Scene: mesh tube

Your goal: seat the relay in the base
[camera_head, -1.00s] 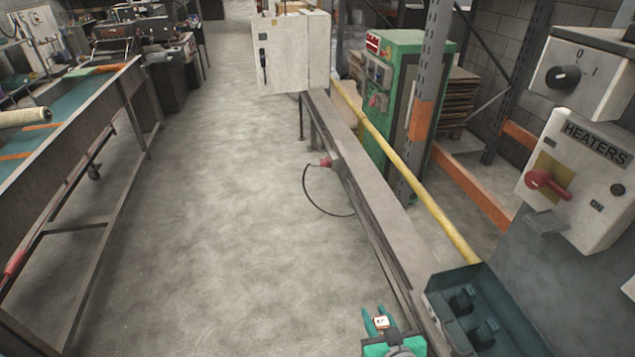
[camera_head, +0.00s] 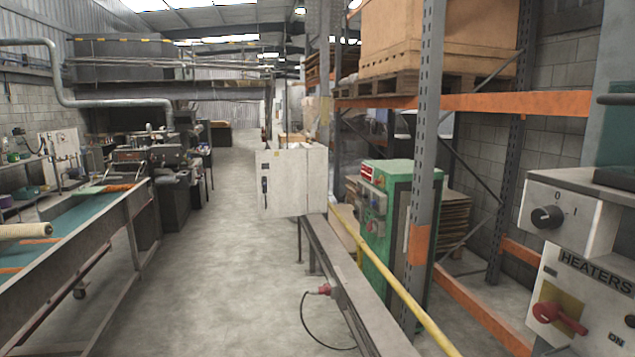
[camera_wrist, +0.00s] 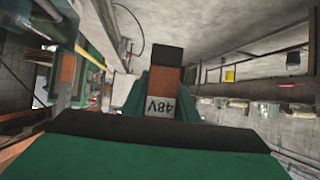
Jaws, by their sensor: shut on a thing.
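The relay (camera_wrist: 163,78) shows in the wrist view as an orange block with a black end and a pale label reading 48V upside down. My gripper (camera_wrist: 162,92) is shut on it, with a green finger at each side and the black end pointing away from the wrist. The relay appears held in the air, with floor and equipment far behind it. In the head view, neither my gripper nor the relay shows. The base cannot be made out in either current view.
In the head view, a HEATERS panel (camera_head: 581,300) with a red switch stands at right. A yellow rail (camera_head: 388,278), a long grey beam (camera_head: 345,283) and a green cabinet (camera_head: 388,220) run beyond it. A conveyor (camera_head: 70,253) stands at left; the floor (camera_head: 215,280) between is open.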

